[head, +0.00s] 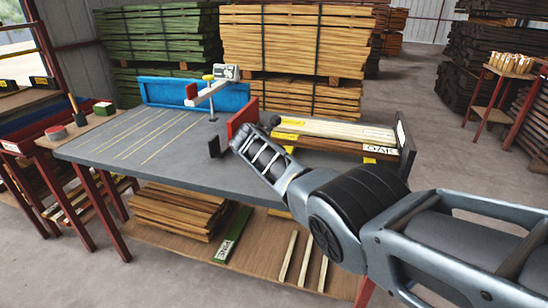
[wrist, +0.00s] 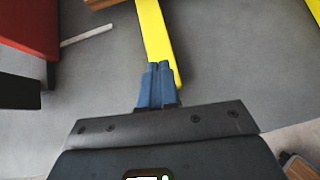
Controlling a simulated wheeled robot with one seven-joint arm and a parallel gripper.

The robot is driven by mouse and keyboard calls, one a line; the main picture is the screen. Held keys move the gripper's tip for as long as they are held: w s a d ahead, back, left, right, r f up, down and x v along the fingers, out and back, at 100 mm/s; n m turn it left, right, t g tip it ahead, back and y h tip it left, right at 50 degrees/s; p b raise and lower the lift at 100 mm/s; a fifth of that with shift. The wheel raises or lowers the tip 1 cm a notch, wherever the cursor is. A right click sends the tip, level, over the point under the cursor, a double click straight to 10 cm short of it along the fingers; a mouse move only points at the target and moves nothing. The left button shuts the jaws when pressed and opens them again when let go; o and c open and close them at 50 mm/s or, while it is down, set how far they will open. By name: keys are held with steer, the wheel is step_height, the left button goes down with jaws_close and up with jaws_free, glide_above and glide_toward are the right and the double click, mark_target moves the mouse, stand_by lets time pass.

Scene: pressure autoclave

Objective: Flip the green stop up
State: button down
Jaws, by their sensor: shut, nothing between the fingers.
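I cannot make out a green stop in either view. In the wrist view my gripper (wrist: 157,86) shows as two blue fingers pressed together with nothing between them. The fingertips overlap the near end of a yellow bar (wrist: 156,35); I cannot tell whether they touch it. In the head view the end of my arm is over the front right of the grey table (head: 130,158), and the fingertips cannot be made out. A red panel (head: 243,115) stands just behind it, also in the wrist view (wrist: 30,28). A small black plate (head: 215,147) stands to its left.
A blue fence (head: 165,92) and a white arm with a red plate (head: 192,92) stand at the table's back. Boards with an OAK label (head: 376,148) lie on the right. The table's left half is clear. A green PINE board (head: 233,235) lies on the shelf below.

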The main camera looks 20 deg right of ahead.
steer(key=shift+r, duration=0.2)
steer(key=shift+r+p, duration=0.65)
steer(key=shift+p, duration=0.2)
